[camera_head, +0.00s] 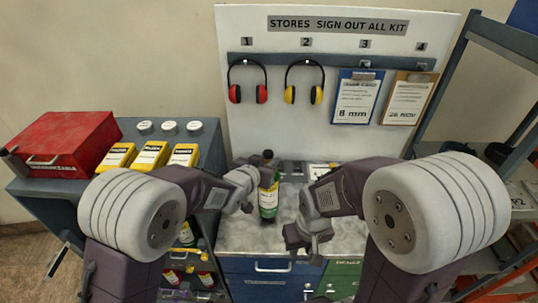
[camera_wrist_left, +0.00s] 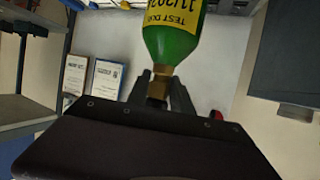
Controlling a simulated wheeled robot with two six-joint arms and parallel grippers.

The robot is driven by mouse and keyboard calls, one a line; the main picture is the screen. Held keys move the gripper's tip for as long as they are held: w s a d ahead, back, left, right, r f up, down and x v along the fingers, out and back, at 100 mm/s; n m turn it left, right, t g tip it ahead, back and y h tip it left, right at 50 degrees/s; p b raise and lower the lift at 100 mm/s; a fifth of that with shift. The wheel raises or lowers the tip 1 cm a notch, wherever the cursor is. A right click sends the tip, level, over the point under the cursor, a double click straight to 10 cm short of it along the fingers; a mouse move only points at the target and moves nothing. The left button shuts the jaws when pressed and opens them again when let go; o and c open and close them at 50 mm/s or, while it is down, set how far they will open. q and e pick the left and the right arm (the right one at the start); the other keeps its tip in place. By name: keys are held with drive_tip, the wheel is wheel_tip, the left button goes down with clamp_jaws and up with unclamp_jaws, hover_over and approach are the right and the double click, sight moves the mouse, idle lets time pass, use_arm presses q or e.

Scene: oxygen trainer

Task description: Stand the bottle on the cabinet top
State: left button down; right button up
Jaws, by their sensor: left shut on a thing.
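A green bottle (camera_head: 268,198) with a yellow label and dark top is upright in the head view, over the grey cabinet top (camera_head: 237,236). I cannot tell whether its base touches the surface. My left gripper (camera_head: 262,172) is at its neck. In the left wrist view, the left gripper (camera_wrist_left: 158,92) is shut on the brass neck of the bottle (camera_wrist_left: 172,38). My right gripper (camera_head: 308,246) is low to the right of the bottle, apart from it; its jaws are too unclear to read.
A red case (camera_head: 68,143), yellow units (camera_head: 150,156) and white round items (camera_head: 169,127) sit on the left cabinet. Ear defenders (camera_head: 247,92) and clipboards (camera_head: 358,97) hang on the back board. A metal rack (camera_head: 468,50) stands right. The cabinet top's front left is clear.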

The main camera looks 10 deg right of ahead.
use_arm(q)
drive_tip(key=shift+f, duration=0.4)
drive_tip(key=shift+w+f, duration=0.2)
drive_tip(key=shift+f, duration=0.2)
drive_tip(key=shift+s+f, duration=0.1)
drive_tip(key=c, duration=1.5)
unclamp_jaws()
drive_tip(key=shift+s+f, duration=0.1)
drive_tip(key=shift+f, duration=0.15)
drive_tip(key=shift+c, duration=0.2)
drive_tip(key=o, duration=0.4)
drive_tip(key=shift+r, duration=0.1)
